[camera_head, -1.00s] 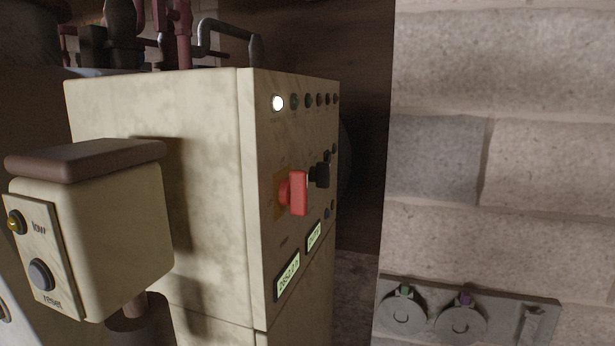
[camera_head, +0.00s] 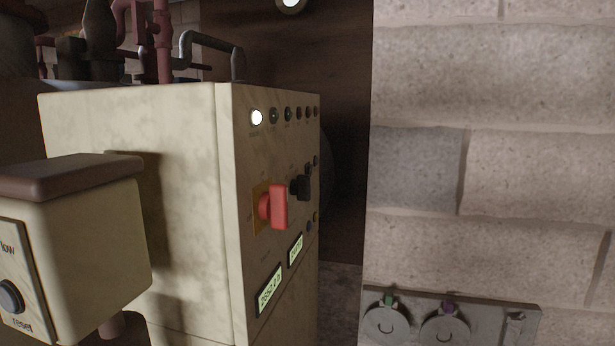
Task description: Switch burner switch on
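A cream control cabinet (camera_head: 140,190) stands left of centre, its panel face turned to the right and seen at a steep angle. On the panel are a red rotary switch (camera_head: 278,206) on a yellow plate and a black switch (camera_head: 303,184) behind it. I cannot tell which control, if any, is the burner switch; the labels are too small to read. A row of lamps (camera_head: 257,117) runs along the top; the nearest glows white and the others look dark. Two lit displays (camera_head: 270,290) sit lower on the panel. My gripper is not in view.
A small cream box (camera_head: 80,240) with a brown top and a reset button juts out at the lower left. Pipes (camera_head: 163,40) rise behind the cabinet. A stone block wall (camera_head: 480,80) fills the right, with a grey plate (camera_head: 465,318) of round fittings low down.

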